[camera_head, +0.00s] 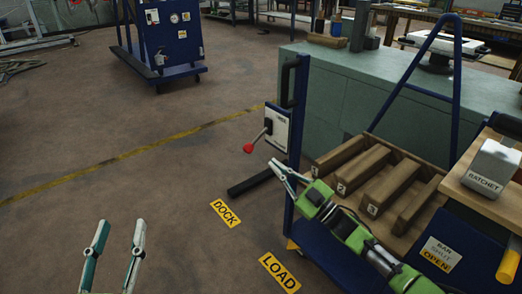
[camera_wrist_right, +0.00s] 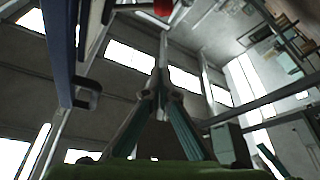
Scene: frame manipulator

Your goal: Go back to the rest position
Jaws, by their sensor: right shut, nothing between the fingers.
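My left gripper (camera_head: 121,226) is at the bottom left of the head view, above bare floor. Its two fingers stand apart with nothing between them. My right gripper (camera_head: 278,170) is on the green arm at the cart's near left corner, below the lever with a red knob (camera_head: 248,148). Its fingers look close together in the head view. In the right wrist view the fingers (camera_wrist_right: 162,78) meet at their tips with nothing held. Whether the right gripper touches the cart post cannot be told.
A blue cart frame (camera_head: 296,170) carries wooden slotted blocks (camera_head: 372,180) and a RATCHET box (camera_head: 494,165). A green-grey bench (camera_head: 345,95) stands behind it. DOCK (camera_head: 225,213) and LOAD (camera_head: 279,271) labels lie on the floor. A blue trolley (camera_head: 165,60) stands far off.

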